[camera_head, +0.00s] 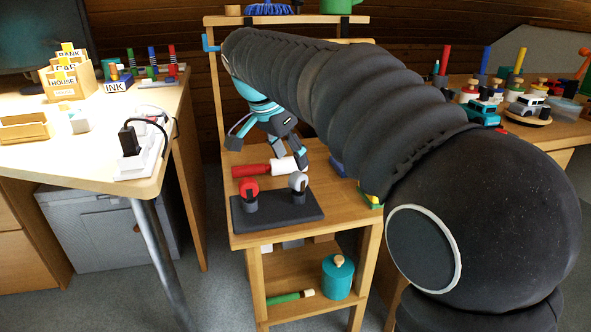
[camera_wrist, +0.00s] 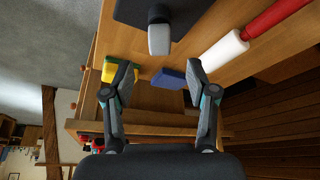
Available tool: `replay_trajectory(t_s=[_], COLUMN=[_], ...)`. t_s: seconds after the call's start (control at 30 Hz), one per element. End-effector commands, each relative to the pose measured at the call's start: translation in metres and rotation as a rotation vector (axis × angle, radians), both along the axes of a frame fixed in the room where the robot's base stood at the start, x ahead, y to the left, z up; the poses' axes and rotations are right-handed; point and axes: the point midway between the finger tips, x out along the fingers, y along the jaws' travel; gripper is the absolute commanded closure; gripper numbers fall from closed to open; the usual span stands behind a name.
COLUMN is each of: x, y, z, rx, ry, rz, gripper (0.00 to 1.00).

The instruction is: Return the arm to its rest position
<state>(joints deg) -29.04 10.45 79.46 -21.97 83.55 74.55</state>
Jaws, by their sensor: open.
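My arm reaches from the right foreground over a narrow wooden stand (camera_head: 345,236). My gripper (camera_head: 270,165) hangs above the stand's top. In the wrist view, my gripper (camera_wrist: 163,85) is open with nothing between its fingers. A red and white cylinder (camera_head: 262,169) lies on the stand, and it also shows at the upper right of the wrist view (camera_wrist: 235,45). A dark base (camera_head: 277,212) with a red-topped and a white-topped post stands in front of it. A blue block (camera_wrist: 168,79) and a yellow and green block (camera_wrist: 107,70) lie below the fingers.
A left table (camera_head: 90,160) holds letter trays, an ink box and a power strip. A right table (camera_head: 540,132) holds several toys. The stand's lower shelf (camera_head: 290,270) holds a teal pot (camera_head: 338,280) and a green stick (camera_head: 288,297). A grey cabinet (camera_head: 100,230) stands under the left table.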

Motion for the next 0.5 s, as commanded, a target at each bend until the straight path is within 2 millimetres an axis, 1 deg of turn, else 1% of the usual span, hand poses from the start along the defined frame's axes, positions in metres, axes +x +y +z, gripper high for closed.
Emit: replay_trajectory(t_s=[0.03, 0.1, 0.2, 0.3, 0.5], x=[-0.002, -0.004, -0.007, -0.008, -0.008], y=[0.003, 0.005, 0.007, 0.008, 0.008], z=[0.007, 0.015, 0.022, 0.026, 0.027], rx=[0.001, 0.001, 0.001, 0.0, 0.0], ry=[-0.002, -0.002, -0.001, 0.0, 0.0], rz=[0.002, 0.001, 0.0, 0.0, 0.0], gripper=[0.42, 0.42, 0.42, 0.42, 0.42])
